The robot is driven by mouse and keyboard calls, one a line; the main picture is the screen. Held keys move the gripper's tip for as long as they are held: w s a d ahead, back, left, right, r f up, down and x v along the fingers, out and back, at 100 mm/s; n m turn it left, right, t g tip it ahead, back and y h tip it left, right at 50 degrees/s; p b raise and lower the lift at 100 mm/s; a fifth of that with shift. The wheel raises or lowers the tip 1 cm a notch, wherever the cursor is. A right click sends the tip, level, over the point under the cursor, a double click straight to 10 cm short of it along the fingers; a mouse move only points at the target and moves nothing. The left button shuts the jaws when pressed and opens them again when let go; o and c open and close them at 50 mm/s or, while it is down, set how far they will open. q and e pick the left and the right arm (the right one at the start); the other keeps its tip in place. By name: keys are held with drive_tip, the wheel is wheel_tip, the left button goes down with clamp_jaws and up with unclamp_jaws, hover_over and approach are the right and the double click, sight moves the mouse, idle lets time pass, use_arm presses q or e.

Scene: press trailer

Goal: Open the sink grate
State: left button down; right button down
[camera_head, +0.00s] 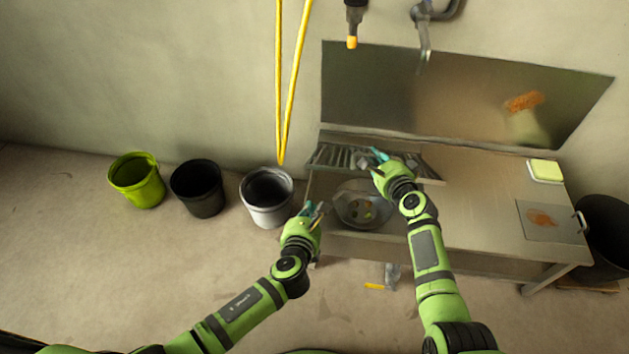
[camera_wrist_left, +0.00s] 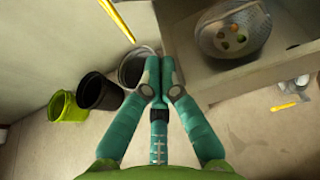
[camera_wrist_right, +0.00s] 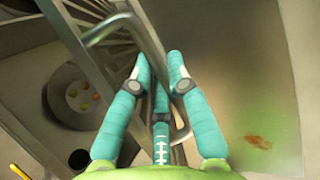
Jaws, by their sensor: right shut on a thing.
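The metal sink grate (camera_head: 334,156) has parallel slats and stands tilted up at the back of the sink, with the basin uncovered below it. It also shows in the right wrist view (camera_wrist_right: 112,50), with a bent metal handle bar (camera_wrist_right: 98,36) on it. My right gripper (camera_head: 378,155) is at the grate; in the right wrist view its teal fingers (camera_wrist_right: 159,62) are shut on the grate's handle. My left gripper (camera_head: 316,208) is at the sink's left front corner. In the left wrist view its fingertips (camera_wrist_left: 160,64) are together with nothing between them.
A metal colander (camera_head: 345,208) with several small colourful items sits in the basin. Green (camera_head: 137,180), black (camera_head: 198,187) and grey (camera_head: 267,197) buckets stand on the floor at left. A yellow sponge (camera_head: 545,171) and a board (camera_head: 548,221) lie on the counter at right.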

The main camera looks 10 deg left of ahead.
drive_tip(key=shift+r, duration=0.15)
use_arm(q)
drive_tip(key=w, duration=0.8)
drive_tip(key=shift+w+r, duration=0.25)
drive_tip(key=shift+r, duration=0.15)
